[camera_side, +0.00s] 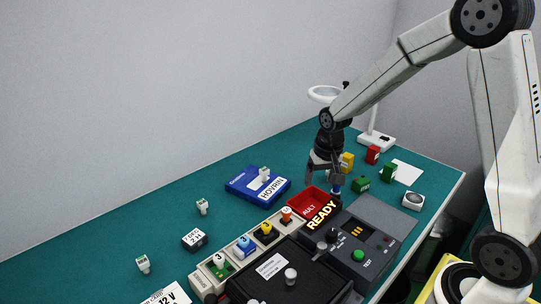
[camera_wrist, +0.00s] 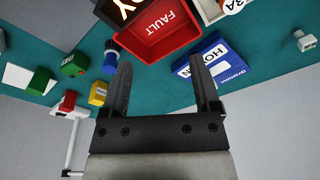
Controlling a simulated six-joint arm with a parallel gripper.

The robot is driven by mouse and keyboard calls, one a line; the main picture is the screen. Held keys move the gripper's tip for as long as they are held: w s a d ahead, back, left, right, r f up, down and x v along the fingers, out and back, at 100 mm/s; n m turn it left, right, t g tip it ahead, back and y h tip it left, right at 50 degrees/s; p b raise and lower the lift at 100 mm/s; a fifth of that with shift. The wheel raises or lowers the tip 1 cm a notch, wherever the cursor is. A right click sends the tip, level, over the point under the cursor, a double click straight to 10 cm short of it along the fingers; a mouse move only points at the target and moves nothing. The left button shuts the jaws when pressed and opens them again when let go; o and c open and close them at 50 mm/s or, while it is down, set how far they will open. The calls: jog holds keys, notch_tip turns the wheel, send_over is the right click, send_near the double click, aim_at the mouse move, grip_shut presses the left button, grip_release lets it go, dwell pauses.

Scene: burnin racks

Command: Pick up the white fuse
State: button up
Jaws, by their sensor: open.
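Several small white pieces look like fuses, and I cannot tell which one the task means. In the side view, one white fuse (camera_side: 203,206) stands on the teal table left of the blue HOVRIN box (camera_side: 245,187). Another white piece (camera_side: 143,264) stands farther left, and a third (camera_side: 264,174) is on the blue box. In the wrist view, a white piece (camera_wrist: 305,40) lies at the far right, and the blue box (camera_wrist: 228,68) shows beyond my right finger. My gripper (camera_side: 323,181) is open and empty above the table, behind the red FAULT bin. It also shows in the wrist view (camera_wrist: 160,64).
The red FAULT bin (camera_wrist: 150,50) is close to my fingers. A blue piece (camera_wrist: 110,62), yellow block (camera_side: 347,162), red block (camera_side: 373,154) and green blocks (camera_side: 360,185) stand nearby. The test unit (camera_side: 350,245) and fuse rack (camera_side: 205,275) fill the front. The left table is mostly clear.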

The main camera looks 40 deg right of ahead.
jog(key=w+d+f+m, duration=0.2)
jog(key=w+d+m, duration=0.1)
jog(key=d, duration=0.3)
jog(key=w+d+f+m+g, duration=0.1)
jog(key=w+d+f+m, duration=0.1)
jog(key=d, duration=0.4)
jog(key=w+d+f+m, duration=0.2)
jog(key=w+d+m, duration=0.2)
jog(key=d, duration=0.3)
jog(key=shift+d+m+g, duration=0.1)
jog(key=shift+m+g, duration=0.2)
jog(key=shift+w+f, duration=0.15)
jog(key=shift+f, duration=3.7)
jog(key=shift+c, duration=0.2)
grip_shut()
